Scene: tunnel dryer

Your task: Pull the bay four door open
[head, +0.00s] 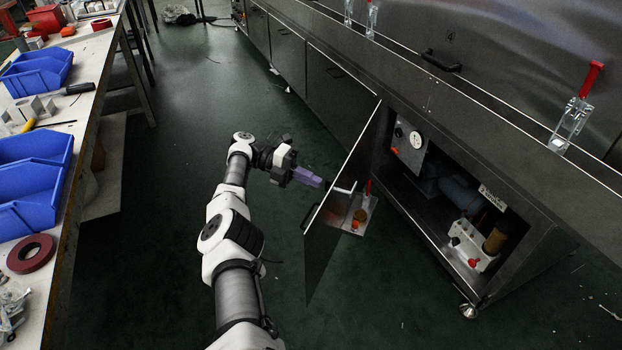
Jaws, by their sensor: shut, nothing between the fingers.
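A dark panel marked 4 (480,45), with a black handle (440,61) at its lower edge, forms the upper front of the dryer; it looks closed. Below it, a lower cabinet door (338,215) stands swung out into the aisle, with a dark handle (309,217) on its outer side. I cannot tell from the marking whether this lower door belongs to bay four. My gripper (312,178), with purple fingers, is shut and empty. It is left of the open door's upper part and appears apart from it.
The open cabinet (470,285) shows a gauge (416,139), pipes and a pump. A plate with red and orange fittings (354,215) sits behind the door. Red-handled clamps (577,108) stand along the dryer ledge. A workbench with blue bins (35,190) borders the left. The aisle floor (205,90) is mostly clear.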

